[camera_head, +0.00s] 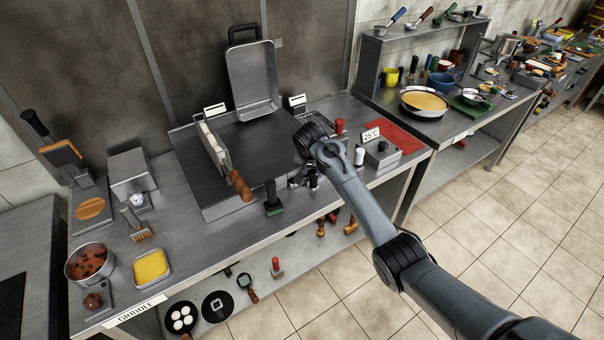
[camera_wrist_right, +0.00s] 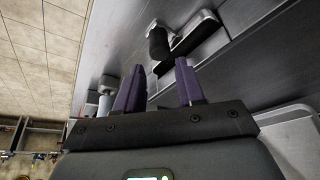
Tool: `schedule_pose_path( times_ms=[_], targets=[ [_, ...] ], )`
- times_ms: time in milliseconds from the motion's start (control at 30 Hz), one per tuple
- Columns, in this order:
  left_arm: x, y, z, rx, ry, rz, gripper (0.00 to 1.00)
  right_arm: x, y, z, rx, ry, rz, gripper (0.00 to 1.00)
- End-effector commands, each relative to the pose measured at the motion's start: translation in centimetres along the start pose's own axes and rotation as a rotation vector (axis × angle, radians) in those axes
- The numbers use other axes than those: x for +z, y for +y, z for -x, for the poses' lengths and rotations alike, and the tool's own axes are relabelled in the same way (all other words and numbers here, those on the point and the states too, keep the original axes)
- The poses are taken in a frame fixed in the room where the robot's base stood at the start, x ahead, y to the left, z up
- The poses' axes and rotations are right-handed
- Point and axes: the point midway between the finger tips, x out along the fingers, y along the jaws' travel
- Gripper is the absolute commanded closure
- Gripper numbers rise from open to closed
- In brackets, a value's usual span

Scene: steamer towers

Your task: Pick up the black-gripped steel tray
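The steel tray (camera_head: 253,82) with a black handle at its top stands nearly upright at the back of the griddle, against the wall panels. My right gripper (camera_head: 305,182) is below my wrist at the right front of the griddle, apart from the tray and lower in the picture. In the right wrist view its two purple fingers (camera_wrist_right: 158,80) are spread with nothing between them. A pale, round-cornered metal thing (camera_wrist_right: 298,135) shows at the lower right there; I cannot tell whether it is the tray. My left gripper is not in view.
The dark griddle plate (camera_head: 250,150) carries a wood-handled tool (camera_head: 238,184). A black-handled press (camera_head: 272,198) stands at its front edge. A red mat (camera_head: 400,137) and a temperature box (camera_head: 382,152) lie right of my wrist. A sauce pot (camera_head: 90,262) stands at the left.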

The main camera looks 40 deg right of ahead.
Motion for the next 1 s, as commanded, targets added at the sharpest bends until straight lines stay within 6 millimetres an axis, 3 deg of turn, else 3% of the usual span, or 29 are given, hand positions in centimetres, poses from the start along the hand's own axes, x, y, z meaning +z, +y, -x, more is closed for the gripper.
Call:
schedule_pose_path(
  times_ms=[333,633,1000],
  targets=[
    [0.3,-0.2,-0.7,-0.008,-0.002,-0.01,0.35,0.0,0.1,-2.5,0.001,0.0,0.003,0.62],
    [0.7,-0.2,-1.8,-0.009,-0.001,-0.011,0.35,-0.1,0.1,-6.2,0.001,0.0,0.003,0.62],
    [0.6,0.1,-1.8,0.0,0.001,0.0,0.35,-0.2,0.1,-6.8,0.0,0.002,0.002,0.62]
  ],
)
